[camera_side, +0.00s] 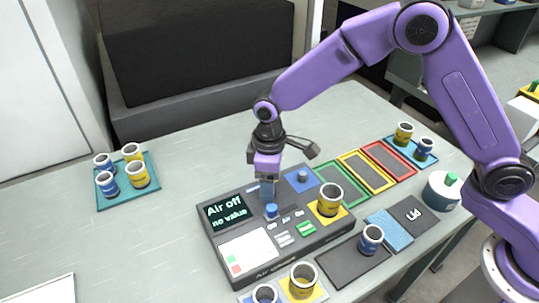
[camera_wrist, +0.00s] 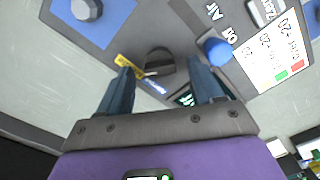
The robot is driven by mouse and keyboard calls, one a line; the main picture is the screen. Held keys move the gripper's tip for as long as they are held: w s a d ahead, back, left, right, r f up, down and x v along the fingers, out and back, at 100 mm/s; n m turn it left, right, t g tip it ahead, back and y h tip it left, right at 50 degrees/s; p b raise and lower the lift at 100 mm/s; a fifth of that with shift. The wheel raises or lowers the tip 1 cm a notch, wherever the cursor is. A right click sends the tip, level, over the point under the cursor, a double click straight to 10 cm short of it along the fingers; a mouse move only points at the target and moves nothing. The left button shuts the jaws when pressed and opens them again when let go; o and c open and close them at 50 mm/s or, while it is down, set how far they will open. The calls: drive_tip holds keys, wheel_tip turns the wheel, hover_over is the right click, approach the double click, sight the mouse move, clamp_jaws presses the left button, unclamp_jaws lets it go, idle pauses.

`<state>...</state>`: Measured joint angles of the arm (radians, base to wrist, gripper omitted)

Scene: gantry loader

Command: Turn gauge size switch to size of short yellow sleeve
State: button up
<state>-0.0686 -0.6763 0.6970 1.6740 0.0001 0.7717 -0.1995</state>
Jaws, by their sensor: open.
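The gauge size switch is a dark round knob (camera_wrist: 160,60) on the gauge box, with a yellow label (camera_wrist: 129,64) and a blue label (camera_wrist: 156,87) beside it. I cannot clearly tell which label it points to. My gripper (camera_wrist: 162,76) is open, its fingers on either side of the knob in the wrist view; contact cannot be told. In the side view my gripper (camera_side: 268,192) is low over the gauge box (camera_side: 262,262) and hides the switch. A yellow sleeve (camera_side: 330,203) stands on the box's yellow pad. Other yellow sleeves stand elsewhere; which is short is unclear.
The gauge display (camera_side: 227,211) reads "Air off, no value". A blue button (camera_wrist: 215,50) is close to my right finger. A teal tray (camera_side: 117,203) at left holds blue and yellow sleeves. A blue sleeve (camera_side: 371,241) stands on a dark pad. The table's left middle is clear.

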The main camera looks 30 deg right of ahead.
wheel_tip(320, 180, up, 17)
idle(0.4)
drive_tip(key=shift+s+f, duration=0.1)
drive_tip(key=shift+f, duration=0.05)
idle(0.3)
drive_tip(key=s+d+f+n, duration=0.1)
drive_tip(key=s+d+f, duration=0.1)
drive_tip(key=s+d, duration=0.9)
drive_tip(key=s+d+f, duration=0.3)
drive_tip(key=s+d, duration=0.9)
drive_tip(key=s, duration=0.4)
drive_tip(key=shift+s+d+n, duration=0.15)
drive_tip(key=shift+d+n, duration=0.15)
drive_tip(key=shift+n, duration=0.1)
